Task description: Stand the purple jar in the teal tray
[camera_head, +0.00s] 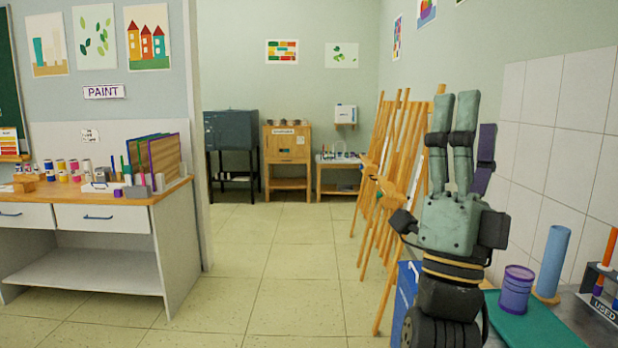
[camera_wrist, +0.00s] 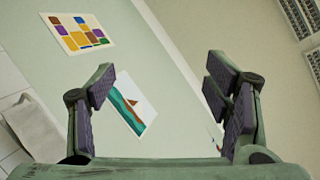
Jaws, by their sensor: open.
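The purple jar (camera_head: 516,293) stands upright at the lower right of the head view. It appears to stand on the flat teal tray (camera_head: 547,329), whose front part is cut off by the picture's bottom edge. My gripper (camera_head: 454,98) is raised, fingers pointing up, to the left of the jar and well above it. In the wrist view my gripper (camera_wrist: 160,85) is open, with nothing between its fingers. Neither the jar nor the tray shows in the wrist view, which faces wall pictures. My arm hides the area left of the tray.
A blue cylinder (camera_head: 553,260) on a wooden base stands behind the jar, near the tiled wall. A rack marked USED (camera_head: 604,312) is at the far right. Wooden easels (camera_head: 383,170) stand left of my arm. A paint counter (camera_head: 90,209) is at left; the middle floor is clear.

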